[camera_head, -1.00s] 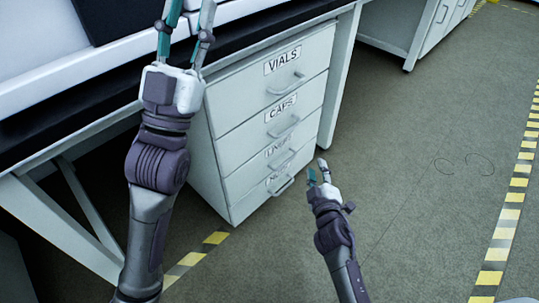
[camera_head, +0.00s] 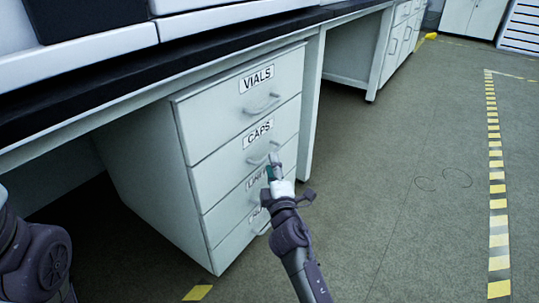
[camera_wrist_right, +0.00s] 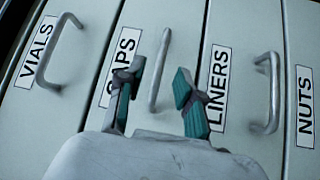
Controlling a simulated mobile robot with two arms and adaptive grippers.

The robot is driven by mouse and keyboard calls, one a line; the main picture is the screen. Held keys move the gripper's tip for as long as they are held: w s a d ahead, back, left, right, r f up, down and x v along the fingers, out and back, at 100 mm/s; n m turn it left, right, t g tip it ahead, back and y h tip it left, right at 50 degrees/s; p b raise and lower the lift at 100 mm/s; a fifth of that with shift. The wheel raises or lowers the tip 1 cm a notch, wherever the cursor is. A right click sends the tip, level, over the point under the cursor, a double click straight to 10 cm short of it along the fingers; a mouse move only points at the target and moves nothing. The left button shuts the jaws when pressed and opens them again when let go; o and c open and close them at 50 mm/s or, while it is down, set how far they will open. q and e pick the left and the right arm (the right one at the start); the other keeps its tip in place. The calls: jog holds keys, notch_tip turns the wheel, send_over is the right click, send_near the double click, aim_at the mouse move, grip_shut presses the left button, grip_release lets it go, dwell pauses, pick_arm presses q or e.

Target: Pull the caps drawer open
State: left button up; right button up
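The caps drawer (camera_head: 213,178) is the second from the top in the white unit, its front flush with the others. Its label reads CAPS (camera_head: 258,133). Its bar handle (camera_head: 259,160) is partly behind my right gripper (camera_head: 274,169) in the head view. In the right wrist view, the right gripper (camera_wrist_right: 158,78) is open, with its two fingers apart. The caps handle (camera_wrist_right: 160,70) appears between the fingertips there, and I cannot tell whether they touch it. My left gripper is out of view; only part of that arm shows at lower left.
The dark bench top (camera_head: 200,60) overhangs the unit. Open floor (camera_head: 400,190) lies to the right, with yellow striped tape (camera_head: 497,215).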

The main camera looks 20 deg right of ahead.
jog(key=w, duration=0.4)
jog(key=shift+w+d+r+b, duration=0.3)
jog(key=shift+w+d, duration=0.05)
jog(key=shift+w, duration=0.05)
grip_shut()
